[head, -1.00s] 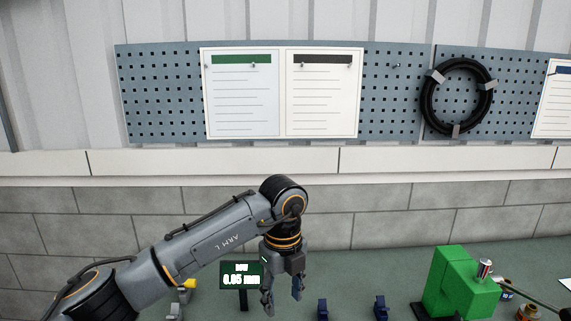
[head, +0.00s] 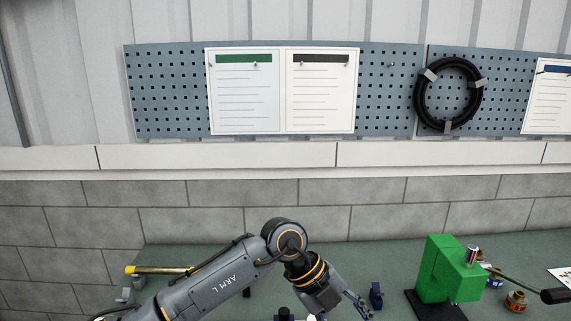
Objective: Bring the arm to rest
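My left arm comes in from the lower left of the head view, with its wrist bent down over the bench. Its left gripper (head: 358,303) points down and to the right, above the green bench top (head: 380,257). The fingers look slim and partly overlap, so I cannot tell how far apart they are. No object shows between them. My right gripper is not in view.
A green block-shaped machine (head: 437,270) stands to the right on a dark base. A small blue stand (head: 376,294) is close to the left gripper. A yellow-tipped rod (head: 150,269) lies at left.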

